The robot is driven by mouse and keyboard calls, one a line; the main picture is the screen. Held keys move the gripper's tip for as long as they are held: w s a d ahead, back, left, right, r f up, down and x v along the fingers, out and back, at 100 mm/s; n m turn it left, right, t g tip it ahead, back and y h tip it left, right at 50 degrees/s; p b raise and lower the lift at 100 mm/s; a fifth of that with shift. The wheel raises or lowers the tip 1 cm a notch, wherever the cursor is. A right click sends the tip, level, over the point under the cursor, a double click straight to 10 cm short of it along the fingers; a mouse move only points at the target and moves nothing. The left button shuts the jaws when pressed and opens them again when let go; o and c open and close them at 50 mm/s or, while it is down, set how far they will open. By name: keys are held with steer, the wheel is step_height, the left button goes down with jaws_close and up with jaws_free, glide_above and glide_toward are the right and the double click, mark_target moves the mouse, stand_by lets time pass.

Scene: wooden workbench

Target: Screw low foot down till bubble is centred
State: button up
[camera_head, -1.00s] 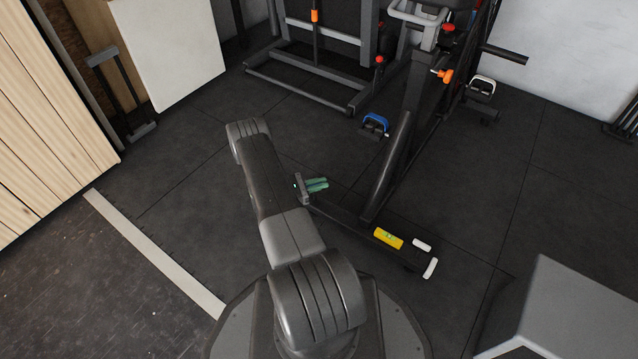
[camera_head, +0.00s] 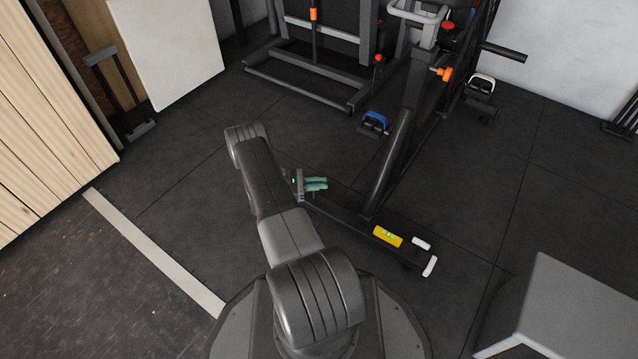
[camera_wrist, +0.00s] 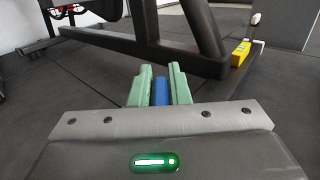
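A yellow spirit level (camera_head: 388,237) with a small vial lies on the dark floor bar of the exercise machine; it also shows in the wrist view (camera_wrist: 240,53). The bubble is too small to read. My gripper (camera_head: 317,184) is low, beside the far left end of that bar. In the wrist view its two green fingers (camera_wrist: 160,88) stand on either side of a blue cylindrical piece (camera_wrist: 160,92), seemingly the foot, and close against it. The foot's lower part and its contact with the floor are hidden.
The machine's dark slanted frame (camera_head: 392,165) rises just right of my gripper, with a blue pedal (camera_head: 375,123) behind. White end pieces (camera_head: 429,267) sit at the bar's near end. A grey box (camera_head: 575,305) stands at lower right.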

steer(key=o, duration=0.3)
steer(key=s+a+p, duration=0.1)
steer(key=a, duration=1.3)
steer(key=shift+d, duration=0.15)
steer(key=d, duration=0.9)
steer(key=w+d+b, duration=0.1)
steer(key=d, duration=0.3)
steer(key=shift+d, duration=0.35)
steer(key=n+t, duration=0.1)
steer(key=t, duration=0.1)
steer(key=n+t+y, duration=0.1)
steer(key=n+t, duration=0.2)
steer(key=t, duration=0.1)
steer(key=shift+w+t+y, duration=0.3)
steer(key=shift+y, duration=0.1)
steer(key=shift+w+a+n+t+y, duration=0.15)
steer(key=shift+n+t+y, duration=0.45)
steer(key=shift+n+t, duration=0.45)
